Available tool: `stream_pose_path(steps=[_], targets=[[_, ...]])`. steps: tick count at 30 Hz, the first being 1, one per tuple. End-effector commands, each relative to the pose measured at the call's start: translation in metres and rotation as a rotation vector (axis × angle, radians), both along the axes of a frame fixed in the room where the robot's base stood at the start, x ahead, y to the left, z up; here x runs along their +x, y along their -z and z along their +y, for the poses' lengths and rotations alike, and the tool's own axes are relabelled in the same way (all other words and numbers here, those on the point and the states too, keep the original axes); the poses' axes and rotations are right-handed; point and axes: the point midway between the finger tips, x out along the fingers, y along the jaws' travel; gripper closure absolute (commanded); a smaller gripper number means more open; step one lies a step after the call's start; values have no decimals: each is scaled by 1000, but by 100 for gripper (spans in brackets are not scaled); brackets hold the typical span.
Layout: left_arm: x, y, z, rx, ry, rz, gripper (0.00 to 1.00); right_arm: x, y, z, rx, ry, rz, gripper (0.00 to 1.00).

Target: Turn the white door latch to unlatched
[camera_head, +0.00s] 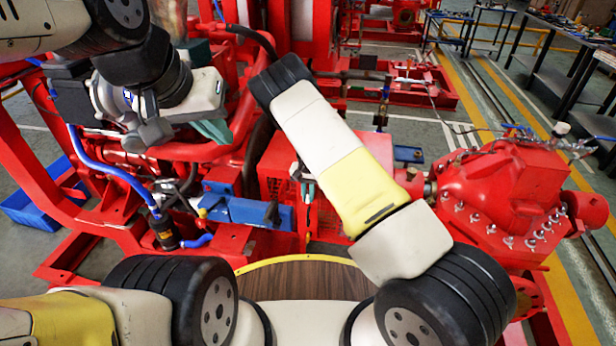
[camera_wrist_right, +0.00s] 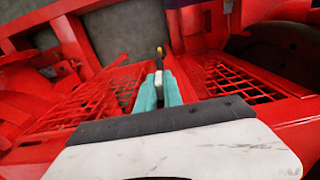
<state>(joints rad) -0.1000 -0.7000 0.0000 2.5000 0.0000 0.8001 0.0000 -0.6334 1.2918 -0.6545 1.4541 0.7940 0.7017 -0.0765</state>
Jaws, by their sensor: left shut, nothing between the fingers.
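The right wrist view shows a small white piece with a dark stem and an orange tip, seemingly the white door latch (camera_wrist_right: 158,78). It stands between the two teal fingers of my right gripper (camera_wrist_right: 159,86), which flank it closely. I cannot tell whether they clamp it. In the head view, a small pale and teal detail shows beside the red mesh box, partly behind my right arm; I cannot tell latch from fingers there. My left gripper (camera_head: 212,130) is shut and empty, above the red engine at the upper left, away from the latch.
Red mesh panels (camera_wrist_right: 240,80) lie on both sides of the right fingers. In the head view a red pump (camera_head: 505,190) stands at the right, a blue bin (camera_head: 35,208) lies at the far left, and workbenches (camera_head: 565,45) stand at the back right.

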Motion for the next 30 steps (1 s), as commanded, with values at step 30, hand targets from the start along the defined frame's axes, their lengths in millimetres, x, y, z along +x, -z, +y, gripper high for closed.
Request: stream_pose_path(steps=[30], targets=[[0,0,0,0,0,0,100,1,0,3,-244,0,49,73]])
